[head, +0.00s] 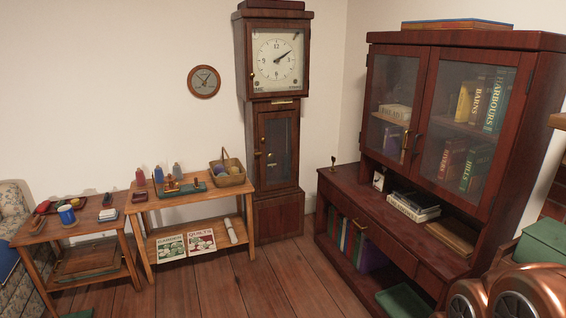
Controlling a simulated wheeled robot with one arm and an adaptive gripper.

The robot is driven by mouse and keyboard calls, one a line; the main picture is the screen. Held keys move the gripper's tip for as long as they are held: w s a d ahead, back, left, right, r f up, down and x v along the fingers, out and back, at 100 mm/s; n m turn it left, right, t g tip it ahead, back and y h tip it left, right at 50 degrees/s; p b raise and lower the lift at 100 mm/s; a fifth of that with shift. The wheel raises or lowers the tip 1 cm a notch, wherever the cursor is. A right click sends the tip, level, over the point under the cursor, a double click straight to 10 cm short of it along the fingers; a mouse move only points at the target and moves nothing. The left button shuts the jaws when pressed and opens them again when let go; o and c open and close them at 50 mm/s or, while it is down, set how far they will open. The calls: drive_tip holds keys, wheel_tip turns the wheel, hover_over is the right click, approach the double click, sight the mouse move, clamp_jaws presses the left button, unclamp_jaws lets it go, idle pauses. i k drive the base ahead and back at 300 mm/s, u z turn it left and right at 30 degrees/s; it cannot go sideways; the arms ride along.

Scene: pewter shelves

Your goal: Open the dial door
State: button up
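A tall dark wooden longcase clock stands against the back wall near the corner. Its dial door (301,62) is the square framed front of the upper hood, around a cream dial (277,60) with black hands. The dial door looks closed, flush with the hood. My gripper is not in this view.
A large glazed cabinet (345,178) stands to the right. Bare plank floor (240,285) lies before the clock. A round wall dial (204,82) hangs left of it.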

sight(249, 26)
drive_tip(key=u, duration=0.55)
drive_tip(key=i, duration=1.8)
drive_tip(key=u, duration=0.5)
drive_tip(key=i, duration=1.45)
